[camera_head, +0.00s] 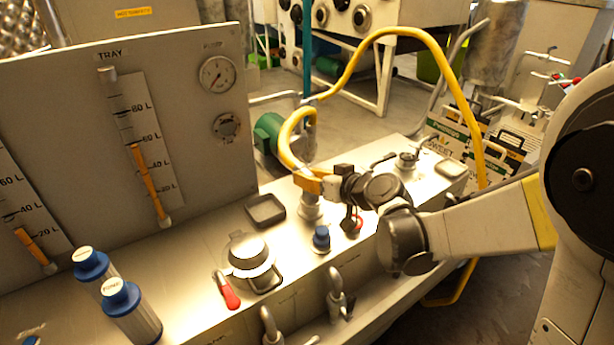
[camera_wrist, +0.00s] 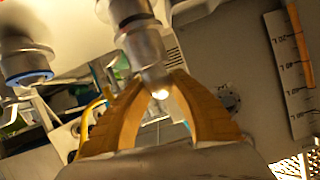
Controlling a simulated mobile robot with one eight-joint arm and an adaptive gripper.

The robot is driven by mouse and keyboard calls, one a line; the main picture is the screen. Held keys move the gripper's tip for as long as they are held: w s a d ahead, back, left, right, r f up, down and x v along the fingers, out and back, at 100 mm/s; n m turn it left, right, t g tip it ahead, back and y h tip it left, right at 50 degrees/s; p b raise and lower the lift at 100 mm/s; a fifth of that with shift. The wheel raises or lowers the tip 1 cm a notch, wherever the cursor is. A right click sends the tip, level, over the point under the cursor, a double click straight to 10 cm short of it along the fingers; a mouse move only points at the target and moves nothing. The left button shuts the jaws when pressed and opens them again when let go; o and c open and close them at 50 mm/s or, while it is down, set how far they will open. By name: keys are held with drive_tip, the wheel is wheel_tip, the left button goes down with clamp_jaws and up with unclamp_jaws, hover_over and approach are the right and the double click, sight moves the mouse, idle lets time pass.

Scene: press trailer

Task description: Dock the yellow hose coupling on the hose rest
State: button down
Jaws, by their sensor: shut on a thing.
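The yellow hose (camera_head: 381,34) arcs over the bench and bends down to its end at my gripper (camera_head: 309,184). My gripper's orange fingers are shut on the grey metal hose coupling, mostly hidden by them in the head view. In the wrist view, the fingertips (camera_wrist: 160,84) close around the metal coupling (camera_wrist: 152,62). A grey metal fitting (camera_head: 310,209) stands upright on the bench directly below my fingers. I cannot tell whether it is the hose rest, nor whether the coupling touches it or is seated.
A blue-topped fitting (camera_head: 321,240) stands close in front of my gripper. A round lid (camera_head: 248,253), a red-handled lever (camera_head: 229,292) and two blue-capped cylinders (camera_head: 131,308) are to the left. The gauge panel (camera_head: 200,130) rises behind. Another fitting (camera_head: 407,160) stands at the bench's right end.

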drive_tip(key=shift+f+b, duration=0.35)
drive_tip(key=shift+f, duration=0.1)
drive_tip(key=c, duration=1.6)
unclamp_jaws()
drive_tip(key=shift+s, duration=0.1)
drive_tip(key=p+v, duration=0.3)
drive_tip(key=v, duration=0.8)
